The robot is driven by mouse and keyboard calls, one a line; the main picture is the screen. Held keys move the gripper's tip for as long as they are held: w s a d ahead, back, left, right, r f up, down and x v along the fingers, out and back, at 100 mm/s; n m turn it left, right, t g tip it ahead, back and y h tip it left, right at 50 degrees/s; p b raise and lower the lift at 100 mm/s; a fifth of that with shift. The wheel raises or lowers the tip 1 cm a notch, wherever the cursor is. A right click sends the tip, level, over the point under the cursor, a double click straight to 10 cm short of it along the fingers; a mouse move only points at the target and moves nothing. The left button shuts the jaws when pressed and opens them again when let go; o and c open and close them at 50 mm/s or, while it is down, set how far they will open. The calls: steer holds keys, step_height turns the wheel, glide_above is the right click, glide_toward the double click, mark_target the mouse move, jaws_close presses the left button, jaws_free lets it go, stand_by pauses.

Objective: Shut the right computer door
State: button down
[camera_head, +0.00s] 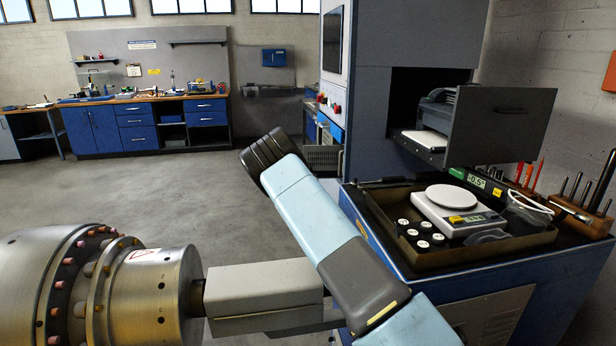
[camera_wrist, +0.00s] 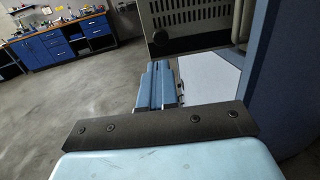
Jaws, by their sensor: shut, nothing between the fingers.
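A grey vented door panel (camera_head: 323,158) stands open at the lower left of the tall blue-grey cabinet (camera_head: 362,85) in the head view. A vented panel (camera_wrist: 190,14) with a round dark knob (camera_wrist: 161,40) also shows at the top of the wrist view, likely the same door. My gripper (camera_wrist: 160,66) is shut and empty in the wrist view. Its light blue fingers point toward the vented panel, below it in the picture; contact cannot be made out. In the head view my arm crosses the front of the cabinet, and the fingertips are not visible there.
A blue cabinet wall (camera_wrist: 280,90) stands close on the right in the wrist view. A grey panel with a handle (camera_head: 503,125) juts from the cabinet's upper opening. A brown tray (camera_head: 388,228) with a scale lies below. Open floor (camera_head: 140,195) extends left toward blue workbenches (camera_head: 140,128).

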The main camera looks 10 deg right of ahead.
steer(key=x, duration=0.9)
steer(key=shift+w, duration=0.2)
